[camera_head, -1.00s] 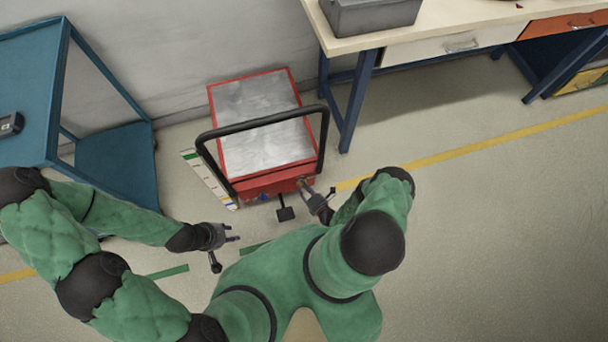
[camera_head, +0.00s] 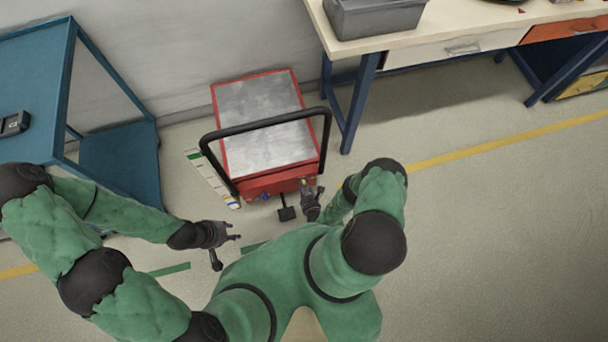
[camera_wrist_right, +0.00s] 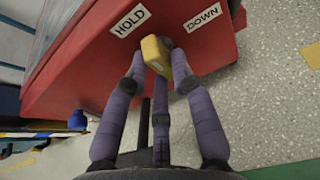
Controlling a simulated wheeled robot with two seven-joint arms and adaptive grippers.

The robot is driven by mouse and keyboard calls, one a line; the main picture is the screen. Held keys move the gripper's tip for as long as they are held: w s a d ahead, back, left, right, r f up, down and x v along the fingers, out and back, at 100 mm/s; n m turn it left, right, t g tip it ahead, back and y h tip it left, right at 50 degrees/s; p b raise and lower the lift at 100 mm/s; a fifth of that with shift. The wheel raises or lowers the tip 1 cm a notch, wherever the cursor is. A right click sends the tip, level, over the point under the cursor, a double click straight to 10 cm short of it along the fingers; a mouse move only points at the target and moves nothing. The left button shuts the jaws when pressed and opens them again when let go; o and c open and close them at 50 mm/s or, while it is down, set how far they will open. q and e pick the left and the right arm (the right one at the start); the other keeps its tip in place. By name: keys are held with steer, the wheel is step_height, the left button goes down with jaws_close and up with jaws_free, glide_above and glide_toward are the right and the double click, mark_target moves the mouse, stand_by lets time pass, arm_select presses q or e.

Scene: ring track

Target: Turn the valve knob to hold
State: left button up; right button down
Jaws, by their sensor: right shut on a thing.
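The valve knob (camera_wrist_right: 154,54) is a yellow block on the red front face of the cart. In the right wrist view it sits just below and between the white labels HOLD (camera_wrist_right: 130,21) and DOWN (camera_wrist_right: 203,16). I cannot tell which label it points at. My right gripper (camera_wrist_right: 158,68) is shut on the knob, with its purple-grey fingers around it. In the head view my right gripper (camera_head: 308,186) is at the cart's front right, where the knob is hard to make out. My left gripper (camera_head: 236,231) is open and empty, left of the cart's front and apart from it.
The red cart (camera_head: 282,183) has a grey top and a black handle bar (camera_head: 265,122). A black pedal (camera_head: 287,213) sticks out in front. A blue fitting (camera_wrist_right: 77,120) is on the front. A blue shelf (camera_head: 118,165) stands left, a workbench (camera_head: 430,35) right. Floor to the right is clear.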

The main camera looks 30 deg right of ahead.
steer(key=shift+w+d+n, duration=0.1)
steer(key=shift+n, duration=0.3)
stand_by(0.3)
steer(key=c, duration=1)
jaws_free()
steer(key=shift+c, duration=0.2)
steer(key=v, duration=1.2)
steer(key=shift+a, duration=0.3)
